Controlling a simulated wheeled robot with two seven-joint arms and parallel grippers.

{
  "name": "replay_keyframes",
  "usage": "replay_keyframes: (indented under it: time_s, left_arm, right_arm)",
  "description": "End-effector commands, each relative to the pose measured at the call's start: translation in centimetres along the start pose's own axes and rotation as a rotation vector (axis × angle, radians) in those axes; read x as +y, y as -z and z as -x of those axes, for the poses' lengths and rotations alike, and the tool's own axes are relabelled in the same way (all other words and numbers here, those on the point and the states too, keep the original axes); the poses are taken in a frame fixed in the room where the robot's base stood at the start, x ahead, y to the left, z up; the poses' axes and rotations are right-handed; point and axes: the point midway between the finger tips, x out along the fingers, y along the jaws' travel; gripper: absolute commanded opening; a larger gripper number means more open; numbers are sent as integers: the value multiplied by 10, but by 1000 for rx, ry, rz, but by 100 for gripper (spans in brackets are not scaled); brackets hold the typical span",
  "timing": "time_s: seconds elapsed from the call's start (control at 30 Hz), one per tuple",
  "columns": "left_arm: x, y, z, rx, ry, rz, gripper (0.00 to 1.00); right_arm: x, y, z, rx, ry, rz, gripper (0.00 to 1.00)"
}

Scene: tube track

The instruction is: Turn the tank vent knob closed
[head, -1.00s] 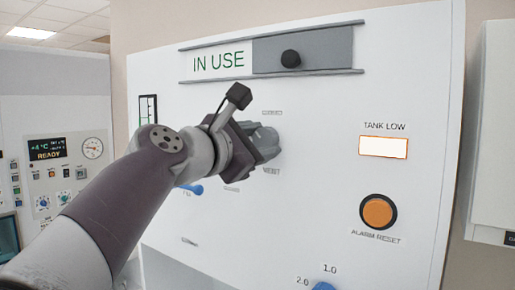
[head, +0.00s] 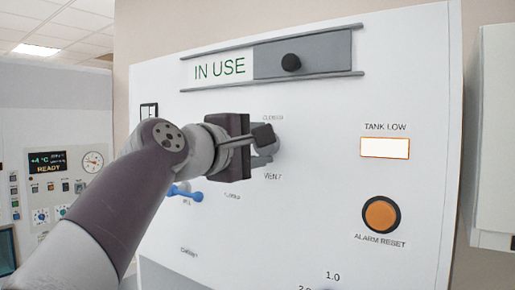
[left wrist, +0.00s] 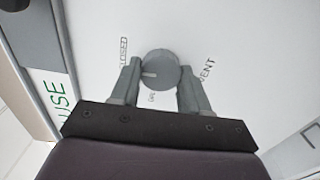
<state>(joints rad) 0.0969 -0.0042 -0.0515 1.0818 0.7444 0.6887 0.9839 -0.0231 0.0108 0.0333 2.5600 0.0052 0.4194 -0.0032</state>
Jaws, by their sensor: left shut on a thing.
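The vent knob (left wrist: 161,68) is a round grey knob on the white panel (head: 320,150), with VENT printed beside it. In the head view it is mostly hidden behind my left gripper (head: 265,145). In the left wrist view my left gripper (left wrist: 160,78) has one finger on each side of the knob and is shut on it. My right gripper is not in view.
Above is an IN USE slider plate (head: 302,56) with a black knob. To the right are a lit TANK LOW lamp (head: 385,147) and an orange ALARM RESET button (head: 381,215). A blue handle (head: 186,193) sits below my left wrist.

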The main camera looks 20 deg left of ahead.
Motion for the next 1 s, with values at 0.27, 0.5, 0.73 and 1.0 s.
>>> replay_keyframes:
  time_s: [0.27, 0.5, 0.73, 1.0]
  left_arm:
    - [4, -1, 2, 1, -11, -46, 15]
    - [4, -1, 2, 1, -10, -50, 15]
    - [4, -1, 1, 1, -8, -49, 71]
    - [1, 0, 1, 1, -3, -47, 71]
  right_arm:
    - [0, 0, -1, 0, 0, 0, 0]
    - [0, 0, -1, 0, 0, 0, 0]
    - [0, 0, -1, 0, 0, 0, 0]
    - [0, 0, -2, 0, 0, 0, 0]
